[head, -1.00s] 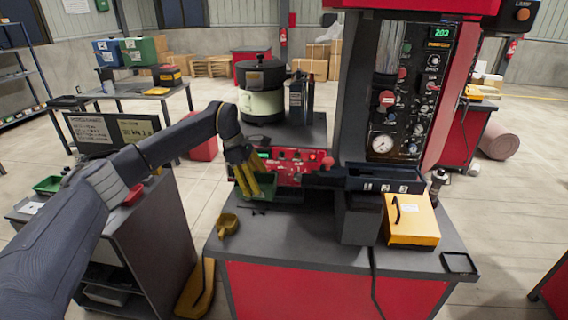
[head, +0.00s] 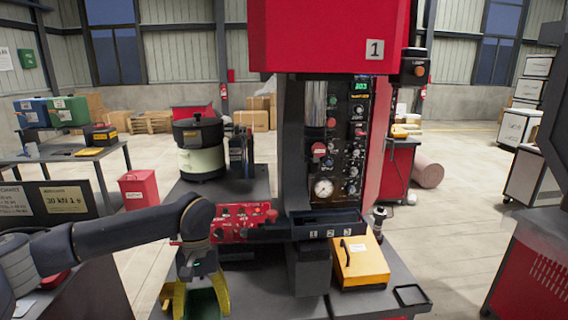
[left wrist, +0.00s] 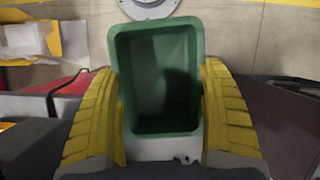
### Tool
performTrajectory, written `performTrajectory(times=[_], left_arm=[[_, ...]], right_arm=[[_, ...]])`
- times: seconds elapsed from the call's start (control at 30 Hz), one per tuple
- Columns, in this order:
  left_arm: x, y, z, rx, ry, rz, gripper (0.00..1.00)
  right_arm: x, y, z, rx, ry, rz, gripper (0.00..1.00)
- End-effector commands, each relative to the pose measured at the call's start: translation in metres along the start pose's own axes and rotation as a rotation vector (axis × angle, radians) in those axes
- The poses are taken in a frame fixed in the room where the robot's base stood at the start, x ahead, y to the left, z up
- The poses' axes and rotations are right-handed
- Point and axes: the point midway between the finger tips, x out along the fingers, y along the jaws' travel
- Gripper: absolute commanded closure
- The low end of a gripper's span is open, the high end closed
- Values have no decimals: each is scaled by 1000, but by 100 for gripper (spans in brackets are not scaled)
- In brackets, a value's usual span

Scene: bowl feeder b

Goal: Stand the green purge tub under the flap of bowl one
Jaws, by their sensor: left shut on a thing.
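The green purge tub (head: 204,304) is between the yellow fingers of my left gripper (head: 201,300), low in the head view near the bench's front left. In the left wrist view the tub (left wrist: 165,75) shows its open top; it looks empty, with a shadow inside. A yellow finger lies against each side of it. In the head view a round pale bowl unit with a black top (head: 200,140) stands at the back of the bench, behind a red control panel (head: 235,220). I cannot make out a flap. My right gripper is not in view.
A tall red and black machine marked 1 (head: 330,40) rises right of the panel. A dark numbered bin (head: 325,226) juts out from it. A yellow box (head: 360,262) and a small black tray (head: 411,295) sit at the bench's right.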

Motion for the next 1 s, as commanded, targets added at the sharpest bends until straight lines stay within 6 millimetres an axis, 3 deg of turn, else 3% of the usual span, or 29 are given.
performTrajectory(times=[0.1, 0.33, 1.0], left_arm=[[17, -8, 23, 108, 1, -44, 66], [37, -21, 49, 190, 1, -78, 66], [41, -27, 53, 201, 3, -83, 66]], right_arm=[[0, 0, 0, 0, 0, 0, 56], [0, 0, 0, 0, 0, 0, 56], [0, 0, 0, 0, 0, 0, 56]])
